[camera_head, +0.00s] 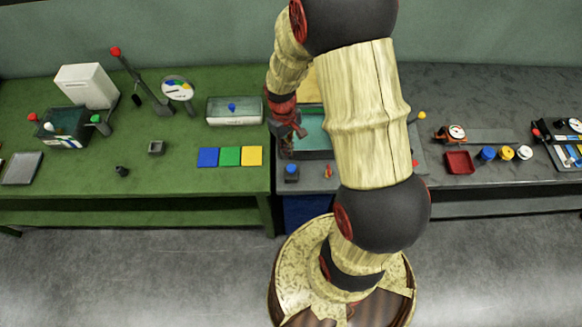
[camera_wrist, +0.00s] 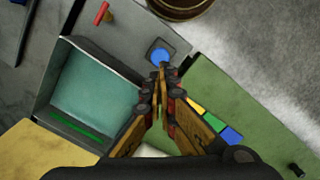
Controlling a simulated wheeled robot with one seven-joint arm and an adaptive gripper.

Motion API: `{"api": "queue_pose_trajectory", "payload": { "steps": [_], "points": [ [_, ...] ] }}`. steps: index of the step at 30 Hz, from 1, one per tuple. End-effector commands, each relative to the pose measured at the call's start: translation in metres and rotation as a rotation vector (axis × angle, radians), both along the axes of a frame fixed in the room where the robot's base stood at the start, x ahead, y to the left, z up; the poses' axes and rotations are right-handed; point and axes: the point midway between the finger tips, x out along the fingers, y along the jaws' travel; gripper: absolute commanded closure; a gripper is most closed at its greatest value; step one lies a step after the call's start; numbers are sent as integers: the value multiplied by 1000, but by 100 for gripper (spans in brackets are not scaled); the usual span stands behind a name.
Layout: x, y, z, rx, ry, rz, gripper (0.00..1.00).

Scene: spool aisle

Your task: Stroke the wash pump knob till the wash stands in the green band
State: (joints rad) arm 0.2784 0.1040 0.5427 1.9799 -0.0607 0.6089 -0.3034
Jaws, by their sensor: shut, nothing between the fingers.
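The blue wash pump knob (camera_head: 291,168) stands on a dark square base at the front left of the grey counter. It also shows in the wrist view (camera_wrist: 159,55), just beyond my fingertips. The wash basin (camera_head: 313,153) beside it holds teal wash (camera_wrist: 95,88). A green strip (camera_wrist: 75,124) runs along one inner side of the basin; I cannot tell exactly how the wash level stands against it. My gripper (camera_wrist: 161,72) is shut and empty, pointing towards the knob. In the head view my gripper (camera_head: 287,140) is behind the knob; contact cannot be told.
A red-handled part (camera_wrist: 103,14) stands near the knob. Blue, green and yellow squares (camera_head: 230,156) lie on the green bench to the left. A yellow panel (camera_wrist: 40,150) lies beyond the basin. A red tray (camera_head: 459,163) and small pots are at right. My arm hides part of the basin.

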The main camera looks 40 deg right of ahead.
Motion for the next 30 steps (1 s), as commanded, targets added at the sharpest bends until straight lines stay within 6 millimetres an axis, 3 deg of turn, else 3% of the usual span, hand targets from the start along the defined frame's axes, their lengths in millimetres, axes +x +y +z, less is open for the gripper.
{"api": "queue_pose_trajectory", "payload": {
  "steps": [18,30],
  "points": [
    [-7,0,-65,1,2,0,100],
    [-7,0,-67,0,1,0,100]
  ]
}}
